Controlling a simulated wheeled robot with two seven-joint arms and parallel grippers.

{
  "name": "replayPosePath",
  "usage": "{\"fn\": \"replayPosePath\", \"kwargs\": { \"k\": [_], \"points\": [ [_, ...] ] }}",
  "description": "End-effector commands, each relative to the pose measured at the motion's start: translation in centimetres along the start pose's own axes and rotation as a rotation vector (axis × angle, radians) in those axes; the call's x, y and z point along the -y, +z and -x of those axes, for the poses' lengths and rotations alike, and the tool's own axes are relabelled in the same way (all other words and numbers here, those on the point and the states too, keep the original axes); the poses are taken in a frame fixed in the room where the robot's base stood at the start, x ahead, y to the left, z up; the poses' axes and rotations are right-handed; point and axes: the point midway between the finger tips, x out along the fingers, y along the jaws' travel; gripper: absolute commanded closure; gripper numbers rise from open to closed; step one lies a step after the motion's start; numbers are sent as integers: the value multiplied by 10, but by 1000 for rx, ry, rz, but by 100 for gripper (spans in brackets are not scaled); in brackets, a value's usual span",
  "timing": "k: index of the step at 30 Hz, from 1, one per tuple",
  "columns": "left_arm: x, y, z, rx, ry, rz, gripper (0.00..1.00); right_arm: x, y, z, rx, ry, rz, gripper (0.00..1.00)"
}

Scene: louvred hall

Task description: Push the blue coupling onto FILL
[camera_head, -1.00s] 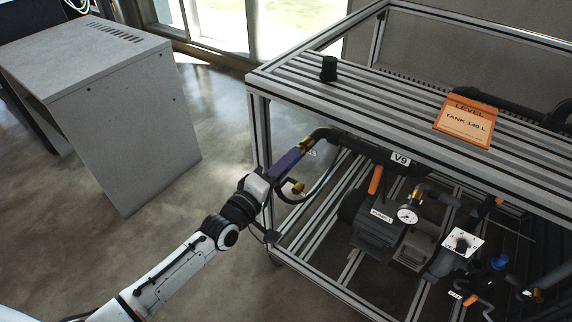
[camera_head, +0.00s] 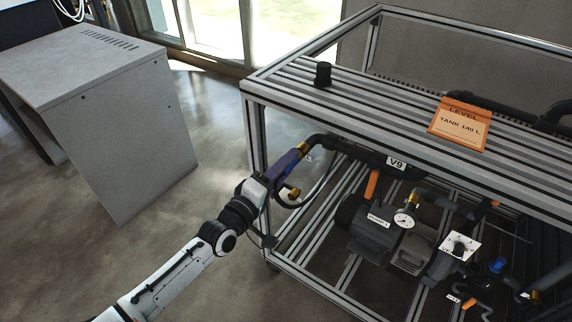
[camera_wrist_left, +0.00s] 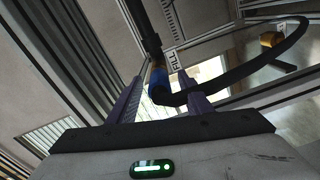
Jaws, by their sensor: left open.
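My left gripper (camera_head: 284,167) reaches the front left corner of the frame rack, its purple fingers pointing up at a brass pipe end (camera_head: 302,150). In the left wrist view the open fingers (camera_wrist_left: 162,103) stand on either side of the blue coupling (camera_wrist_left: 158,86). The coupling is in line with the brass end (camera_wrist_left: 157,63) of a black pipe and sits right against or very near it; I cannot tell how far on it is. The FILL label (camera_wrist_left: 173,60) is beside that end. A black hose (camera_wrist_left: 245,92) runs from the coupling in a loop. In the head view the fingers hide the coupling.
A brass fitting (camera_head: 291,194) hangs just below the gripper. The rack top (camera_head: 370,97) carries a black knob (camera_head: 323,74) and an orange LEVEL sign (camera_head: 460,124). A pump (camera_head: 372,228) and gauge (camera_head: 404,218) stand inside. A grey cabinet (camera_head: 115,130) stands left, with clear floor between.

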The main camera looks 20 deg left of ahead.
Motion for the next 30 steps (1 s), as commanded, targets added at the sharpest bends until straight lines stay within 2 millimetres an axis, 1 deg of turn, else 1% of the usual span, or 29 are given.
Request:
{"fn": "replayPosePath", "kwargs": {
  "k": [6, 12, 16, 20, 30],
  "points": [
    [-2, -1, 26, 1, -3, 0, 55, 1, -12, 12, 0, 0, 0, 69],
    [-2, 0, 50, 1, -3, -1, 55, 2, -20, 19, -1, 0, 0, 69],
    [-2, -1, 62, 1, -1, -1, 55, 2, -23, 22, -1, 0, 0, 69],
    [-1, 0, 68, 1, 0, -1, 55, 3, -24, 23, -1, 0, 0, 69],
    [0, 0, 67, 0, 1, 0, 55, 2, -24, 22, -3, 1, 0, 69]
  ]
}}
